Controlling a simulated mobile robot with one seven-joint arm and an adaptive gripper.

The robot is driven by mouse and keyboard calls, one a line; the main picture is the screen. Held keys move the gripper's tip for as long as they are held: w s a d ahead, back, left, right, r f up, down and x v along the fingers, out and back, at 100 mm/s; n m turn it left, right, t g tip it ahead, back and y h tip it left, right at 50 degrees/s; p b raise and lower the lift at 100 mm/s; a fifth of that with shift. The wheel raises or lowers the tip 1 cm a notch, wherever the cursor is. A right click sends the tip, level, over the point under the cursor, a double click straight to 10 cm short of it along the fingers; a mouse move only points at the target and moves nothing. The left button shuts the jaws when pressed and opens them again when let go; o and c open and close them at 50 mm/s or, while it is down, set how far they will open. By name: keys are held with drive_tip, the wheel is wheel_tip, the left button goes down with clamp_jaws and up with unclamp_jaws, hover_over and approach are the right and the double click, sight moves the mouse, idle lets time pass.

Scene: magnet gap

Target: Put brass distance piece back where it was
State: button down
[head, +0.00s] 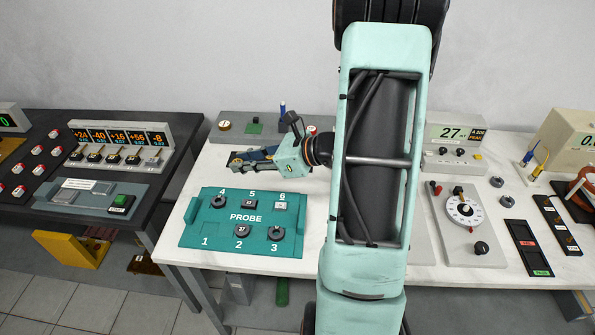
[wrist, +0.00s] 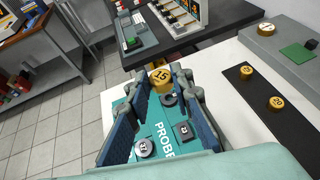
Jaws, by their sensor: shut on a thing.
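My gripper (wrist: 160,84) is shut on a brass distance piece (wrist: 160,73), a round gold-coloured disc marked 15, at the fingertips. In the head view my gripper (head: 240,161) is over the table behind the teal PROBE tray (head: 222,248); the held piece is too small to make out there. In the wrist view two more brass discs, one nearer the top (wrist: 246,72) and one lower (wrist: 276,102), lie apart on a dark strip (wrist: 258,98) right of the gripper. The tray appears below and beyond the fingers in that view.
The tray holds dark and grey pieces at several numbered places; place 1 looks bare. A grey panel (head: 240,137) with a brass knob-like disc (head: 224,125) and green square stands at the back. A dial box (head: 463,208) and meter (head: 455,134) stand at right; a dark bench (head: 60,213) at left.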

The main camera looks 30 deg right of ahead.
drive_tip(key=s+d+f+m+t+h+b, duration=0.2)
drive_tip(key=d+m+h+b, duration=0.1)
drive_tip(key=d+b, duration=0.4)
drive_tip(key=s+d+f+m+t+h+b, duration=0.1)
drive_tip(key=s+d+f+m+h+b, duration=0.25)
drive_tip(key=d, duration=0.55)
drive_tip(key=w+d+f+b, duration=0.1)
drive_tip(key=w+d+f, duration=0.1)
drive_tip(key=w, duration=0.2)
drive_tip(key=w+d+f+b, duration=0.1)
drive_tip(key=w+d+f, duration=0.1)
drive_tip(key=w, duration=0.2)
drive_tip(key=w+d+f+b, duration=0.1)
drive_tip(key=w+f+b, duration=0.1)
drive_tip(key=w, duration=0.2)
drive_tip(key=shift+d+f, duration=0.2)
drive_tip(key=shift+d, duration=0.2)
drive_tip(key=shift+w+d+f, duration=0.2)
drive_tip(key=shift+w+f, duration=0.25)
drive_tip(key=shift+f, duration=0.1)
drive_tip(key=shift+w+d+f+b, duration=0.15)
drive_tip(key=shift+f+b, duration=0.1)
drive_tip(key=shift+f, duration=0.65)
drive_tip(key=shift+w+f+b, duration=0.1)
drive_tip(key=shift+f+b, duration=0.15)
drive_tip(key=shift+f, duration=0.6)
drive_tip(key=shift+f, duration=0.1)
